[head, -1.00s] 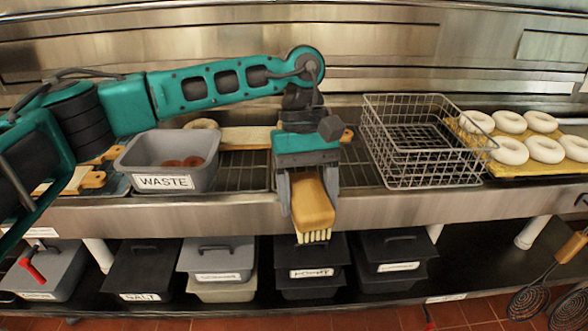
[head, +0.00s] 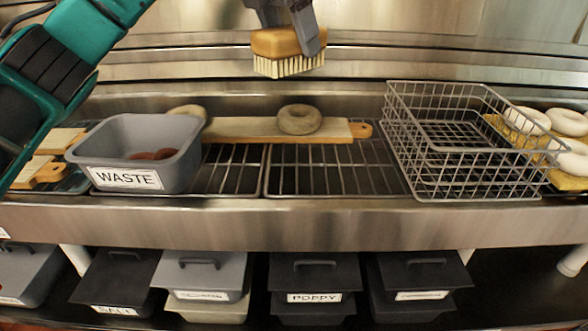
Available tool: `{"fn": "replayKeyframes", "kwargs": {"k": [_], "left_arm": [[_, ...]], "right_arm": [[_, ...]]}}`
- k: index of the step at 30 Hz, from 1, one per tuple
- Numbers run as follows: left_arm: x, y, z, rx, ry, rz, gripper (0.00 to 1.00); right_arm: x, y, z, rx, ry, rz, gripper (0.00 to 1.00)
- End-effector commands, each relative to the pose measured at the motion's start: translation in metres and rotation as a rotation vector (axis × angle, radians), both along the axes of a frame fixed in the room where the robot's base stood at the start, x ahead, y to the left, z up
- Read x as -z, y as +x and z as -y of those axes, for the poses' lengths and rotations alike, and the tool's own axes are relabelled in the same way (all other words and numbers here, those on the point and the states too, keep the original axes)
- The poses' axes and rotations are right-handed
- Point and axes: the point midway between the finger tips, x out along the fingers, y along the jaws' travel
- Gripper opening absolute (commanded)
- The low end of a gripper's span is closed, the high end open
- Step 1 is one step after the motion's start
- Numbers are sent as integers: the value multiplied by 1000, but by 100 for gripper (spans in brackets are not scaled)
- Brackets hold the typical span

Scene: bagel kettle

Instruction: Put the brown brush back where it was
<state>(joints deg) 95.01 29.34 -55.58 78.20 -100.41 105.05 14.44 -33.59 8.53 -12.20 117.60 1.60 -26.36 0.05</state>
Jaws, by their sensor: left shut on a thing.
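The brown brush (head: 277,43) has a tan-brown block and pale bristles that point down. My left gripper (head: 300,38) is shut on it and holds it high in front of the steel back wall, above the wooden board. Only the gripper's lower part shows at the top edge of the head view. The brush touches nothing below it. My right gripper is not in view.
A grey WASTE bin (head: 150,150) stands left on the wire rack (head: 335,170). A bagel (head: 299,119) lies on a wooden board (head: 235,129). A wire basket (head: 465,150) and bagels on a yellow board stand right. Lidded bins, one marked POPPY (head: 314,275), fill the lower shelf.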

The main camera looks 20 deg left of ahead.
Motion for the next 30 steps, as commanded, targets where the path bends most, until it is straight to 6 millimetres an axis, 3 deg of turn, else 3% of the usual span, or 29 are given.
{"fn": "replayKeyframes", "kwargs": {"k": [5, 18, 30], "left_arm": [[19, 1, -3, -49, 1, -4, 40], [132, 0, -3, -47, 0, -4, 40], [173, 0, -3, -45, 1, -4, 40]], "right_arm": [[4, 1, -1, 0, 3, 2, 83], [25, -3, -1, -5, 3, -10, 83], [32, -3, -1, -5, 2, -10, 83]]}}
